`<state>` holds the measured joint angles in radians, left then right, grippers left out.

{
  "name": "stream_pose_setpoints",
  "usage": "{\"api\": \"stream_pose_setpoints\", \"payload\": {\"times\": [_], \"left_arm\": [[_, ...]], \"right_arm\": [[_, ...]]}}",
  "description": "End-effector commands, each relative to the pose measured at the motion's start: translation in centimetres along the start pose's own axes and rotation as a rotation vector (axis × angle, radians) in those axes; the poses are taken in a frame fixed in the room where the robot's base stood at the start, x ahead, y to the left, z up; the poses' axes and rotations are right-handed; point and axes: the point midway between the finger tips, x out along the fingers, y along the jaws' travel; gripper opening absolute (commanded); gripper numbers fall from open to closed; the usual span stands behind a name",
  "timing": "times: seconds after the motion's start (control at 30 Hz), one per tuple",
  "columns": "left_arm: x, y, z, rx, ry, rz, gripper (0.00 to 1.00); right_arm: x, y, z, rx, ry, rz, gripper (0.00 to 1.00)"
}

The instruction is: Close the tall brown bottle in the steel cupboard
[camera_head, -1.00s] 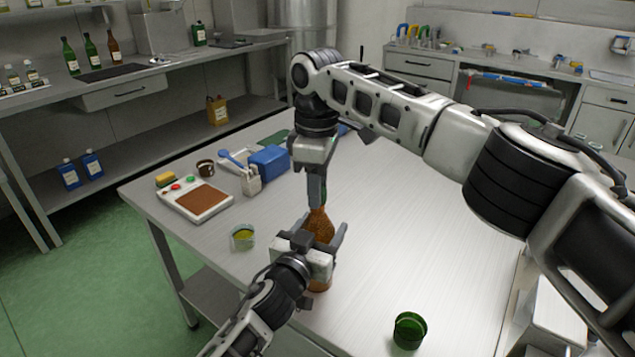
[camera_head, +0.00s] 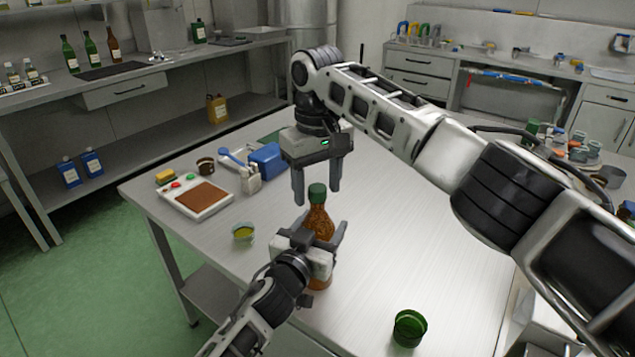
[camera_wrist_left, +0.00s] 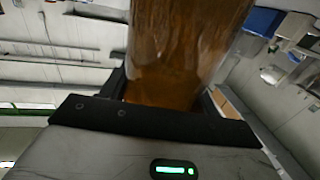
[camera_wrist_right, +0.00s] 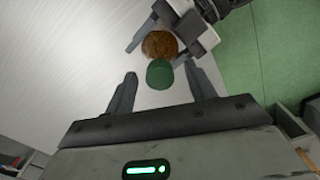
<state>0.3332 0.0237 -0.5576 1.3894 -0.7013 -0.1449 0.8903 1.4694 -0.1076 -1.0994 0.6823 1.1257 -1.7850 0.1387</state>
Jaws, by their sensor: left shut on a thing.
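The tall brown bottle (camera_head: 321,224) stands upright on the steel table (camera_head: 420,240), not in a cupboard. A green cap (camera_head: 317,193) sits on its mouth; how tight it is I cannot tell. My left gripper (camera_head: 323,232) is shut on the bottle's body, and the brown glass (camera_wrist_left: 180,60) fills its wrist view. My right gripper (camera_head: 317,195) is open and empty, pointing down with its fingers apart, above and around the cap's level. In the right wrist view the cap (camera_wrist_right: 160,74) shows just beyond and between the open fingers, with the bottle (camera_wrist_right: 159,44) behind it.
A green cup (camera_head: 409,328) stands near the table's front. Steel cabinets (camera_head: 600,120) line the back right.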

Motion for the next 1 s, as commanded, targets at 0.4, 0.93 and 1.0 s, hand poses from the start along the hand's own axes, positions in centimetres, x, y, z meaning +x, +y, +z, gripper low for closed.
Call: {"api": "stream_pose_setpoints", "payload": {"times": [0.4, 0.93, 1.0], "left_arm": [[0.0, 0.0, 0.1, 0.0, -0.002, 0.0, 0.0], [0.0, 0.0, 0.1, 0.0, -0.002, 0.0, 0.0], [0.0, 0.0, 0.1, 0.0, -0.002, 0.0, 0.0]], "right_arm": [[-1.4, 0.0, -0.1, -0.001, 0.002, 0.001, 0.54], [-11.2, -0.1, 0.0, 0.0, 0.001, 0.001, 0.54], [-11.6, 0.0, 0.0, -0.001, 0.0, 0.001, 0.54]]}}
